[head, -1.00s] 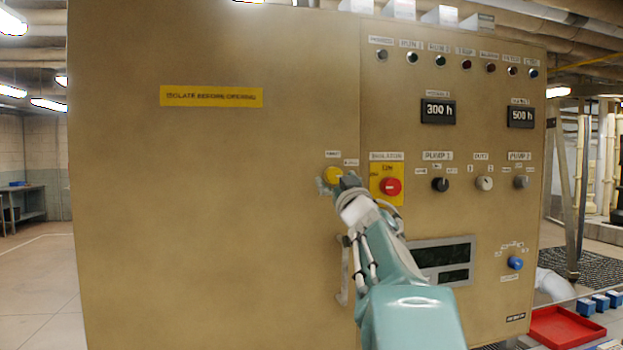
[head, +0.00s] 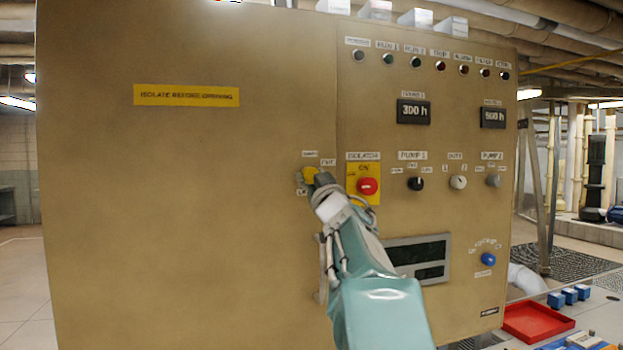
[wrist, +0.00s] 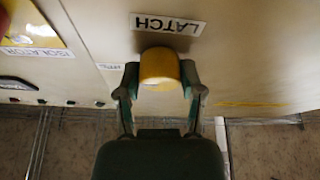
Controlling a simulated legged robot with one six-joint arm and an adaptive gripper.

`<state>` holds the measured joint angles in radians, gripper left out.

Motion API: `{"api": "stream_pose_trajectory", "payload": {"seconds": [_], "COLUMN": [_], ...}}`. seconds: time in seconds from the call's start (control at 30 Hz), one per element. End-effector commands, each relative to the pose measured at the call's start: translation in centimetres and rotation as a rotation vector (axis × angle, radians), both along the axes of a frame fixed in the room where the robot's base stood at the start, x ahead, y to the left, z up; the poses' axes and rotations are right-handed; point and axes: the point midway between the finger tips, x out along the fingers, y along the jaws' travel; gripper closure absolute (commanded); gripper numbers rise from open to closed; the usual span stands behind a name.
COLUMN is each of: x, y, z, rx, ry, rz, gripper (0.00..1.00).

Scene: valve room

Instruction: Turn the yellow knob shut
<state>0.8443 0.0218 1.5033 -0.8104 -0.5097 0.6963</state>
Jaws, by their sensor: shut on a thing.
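The yellow knob (head: 310,175) is on the front of the tan cabinet, left of the red isolator switch. In the wrist view the yellow knob (wrist: 160,67) sits between the two fingers of my gripper (wrist: 160,85), under an upside-down label reading LATCH. My gripper is shut on the knob, with a finger on each side. In the head view my gripper (head: 320,180) reaches the knob from the lower right and hides part of it. The small labels around the knob are too blurred to read fully.
The red isolator switch (head: 367,187) on its yellow plate is just right of my gripper. Pump and duty knobs (head: 415,184) lie further right, with a blue knob (head: 488,259) lower down. A red tray (head: 537,320) stands at the lower right.

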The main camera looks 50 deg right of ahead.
Motion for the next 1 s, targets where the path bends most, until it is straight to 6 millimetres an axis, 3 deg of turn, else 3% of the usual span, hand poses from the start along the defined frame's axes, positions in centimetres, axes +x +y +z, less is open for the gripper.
{"api": "stream_pose_trajectory", "payload": {"seconds": [0.27,1.0], "x": [0.0,-0.02], "y": [-0.01,-0.08], "z": [0.12,0.19], "rx": [-0.137,-0.745], "ry": [0.072,0.407], "rz": [0.001,0.002], "gripper": [0.97,0.97]}}
